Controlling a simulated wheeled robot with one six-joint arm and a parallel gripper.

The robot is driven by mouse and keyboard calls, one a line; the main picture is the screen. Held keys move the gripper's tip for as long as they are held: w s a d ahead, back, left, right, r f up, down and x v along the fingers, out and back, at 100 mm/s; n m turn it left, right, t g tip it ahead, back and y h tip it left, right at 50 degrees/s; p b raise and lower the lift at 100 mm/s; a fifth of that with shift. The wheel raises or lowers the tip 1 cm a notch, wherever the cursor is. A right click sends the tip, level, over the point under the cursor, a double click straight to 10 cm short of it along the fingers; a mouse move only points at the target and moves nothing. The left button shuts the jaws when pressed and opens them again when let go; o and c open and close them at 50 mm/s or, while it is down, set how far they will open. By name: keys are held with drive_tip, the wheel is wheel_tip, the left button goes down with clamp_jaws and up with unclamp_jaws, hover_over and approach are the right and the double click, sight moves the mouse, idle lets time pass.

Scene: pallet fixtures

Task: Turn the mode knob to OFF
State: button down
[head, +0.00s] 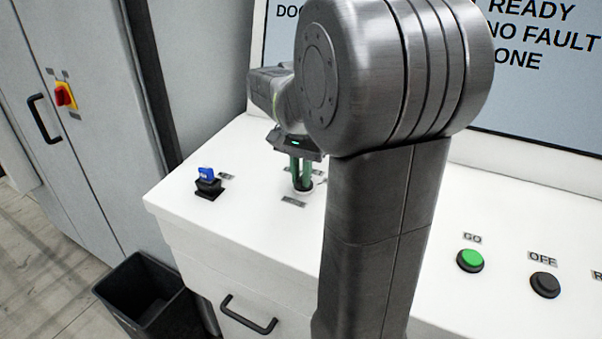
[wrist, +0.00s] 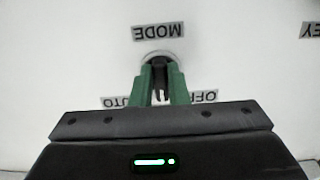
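The mode knob (wrist: 158,64) is dark, on a pale round base in the white panel. In the wrist view it stands between my green fingers, below the upside-down MODE label (wrist: 158,32). The OFF label (wrist: 204,96) is to the right of the fingers and the AUTO label (wrist: 115,102) to the left, both partly covered. My gripper (wrist: 161,72) points down at the knob, its fingers close together and seemingly shut on it. The knob's pointing direction is hard to make out. In the head view my gripper (head: 302,184) hides most of the knob.
A blue key switch (head: 207,175) is left of my gripper on the white console (head: 180,210). A green GO button (head: 470,260) and a black OFF button (head: 545,284) are at right. A red-yellow switch (head: 65,96) is on the grey cabinet. A dark bin (head: 135,295) stands below.

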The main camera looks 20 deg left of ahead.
drive_tip(key=shift+n, duration=0.4)
drive_tip(key=n, duration=0.1)
drive_tip(key=n+p, duration=0.2)
drive_tip(key=shift+d+r+n, duration=0.15)
drive_tip(key=shift+d+n, duration=0.1)
drive_tip(key=shift+n, duration=0.05)
drive_tip(key=shift+w+d+n+p, duration=0.1)
drive_tip(key=shift+n+p, duration=0.3)
drive_tip(key=shift+n, duration=0.7)
drive_tip(key=shift+w+d+n+p, duration=0.1)
drive_tip(key=shift+n+p, duration=0.25)
drive_tip(key=shift+n, duration=0.75)
drive_tip(key=c, duration=1.4)
unclamp_jaws()
wheel_tip(320, 180, up, 14)
drive_tip(key=shift+f, duration=0.2)
